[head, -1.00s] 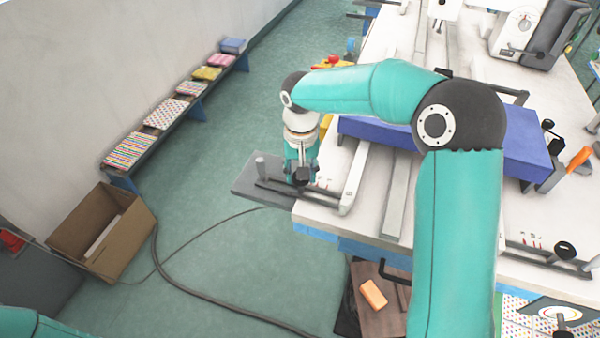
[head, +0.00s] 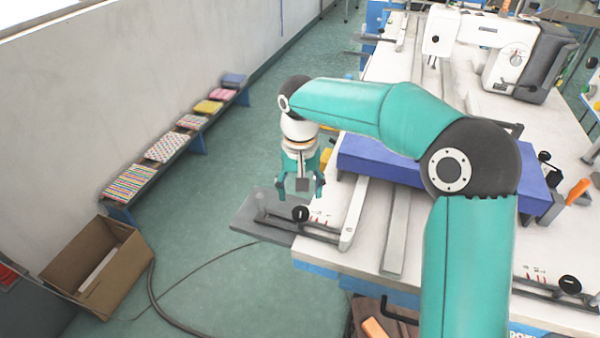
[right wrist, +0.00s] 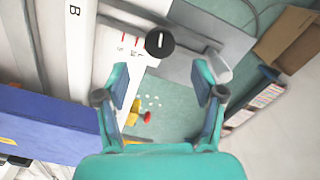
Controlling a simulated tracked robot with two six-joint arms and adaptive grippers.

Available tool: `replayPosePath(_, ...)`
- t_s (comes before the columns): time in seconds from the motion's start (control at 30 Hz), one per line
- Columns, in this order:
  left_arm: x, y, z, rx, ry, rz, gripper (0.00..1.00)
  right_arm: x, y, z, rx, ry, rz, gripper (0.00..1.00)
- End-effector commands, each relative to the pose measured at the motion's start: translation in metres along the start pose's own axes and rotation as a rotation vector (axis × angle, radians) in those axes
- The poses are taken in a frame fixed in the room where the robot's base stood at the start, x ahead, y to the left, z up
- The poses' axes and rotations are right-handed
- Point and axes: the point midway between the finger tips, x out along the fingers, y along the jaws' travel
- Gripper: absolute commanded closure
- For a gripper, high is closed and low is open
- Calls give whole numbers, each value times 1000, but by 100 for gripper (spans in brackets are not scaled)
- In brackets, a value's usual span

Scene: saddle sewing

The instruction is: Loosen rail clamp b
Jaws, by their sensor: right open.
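The clamp knob (head: 300,213) is round and black, on a dark bar at the table's near left corner. In the right wrist view the knob (right wrist: 160,42) shows a pale line on top, beside red marks with small letters. A white rail (right wrist: 72,45) marked B lies left of it. My right gripper (head: 303,190) is open and empty, raised above the knob and apart from it. In the right wrist view its two fingers (right wrist: 161,82) are spread, with the knob beyond the tips. My left gripper is not in view.
A grey plate (head: 262,219) sticks out past the table corner. A blue-purple block (head: 365,157) lies on the white table near my right arm. Another black knob (head: 570,284) is at the right. A cardboard box (head: 92,265) stands on the floor at left.

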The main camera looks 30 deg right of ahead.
Motion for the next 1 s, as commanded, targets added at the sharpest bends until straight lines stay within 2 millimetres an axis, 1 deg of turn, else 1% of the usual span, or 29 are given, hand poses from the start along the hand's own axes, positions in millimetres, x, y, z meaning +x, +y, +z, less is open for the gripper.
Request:
replayPosePath(0.03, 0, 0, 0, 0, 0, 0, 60, -11, -1, -1, 0, 4, -2, 32)
replayPosePath(0.1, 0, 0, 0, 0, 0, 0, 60, -24, -1, 0, -1, 3, -3, 32)
replayPosePath(0.2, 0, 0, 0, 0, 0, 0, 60, -39, -1, -1, -1, 3, -2, 32)
replayPosePath(0.3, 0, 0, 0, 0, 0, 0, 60, -48, -1, -1, -1, 2, -2, 32)
replayPosePath(0.47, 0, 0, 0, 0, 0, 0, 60, -54, 0, 0, -1, 0, -1, 32)
replayPosePath(1.0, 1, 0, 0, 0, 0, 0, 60, -53, 0, 0, -1, 0, 0, 32)
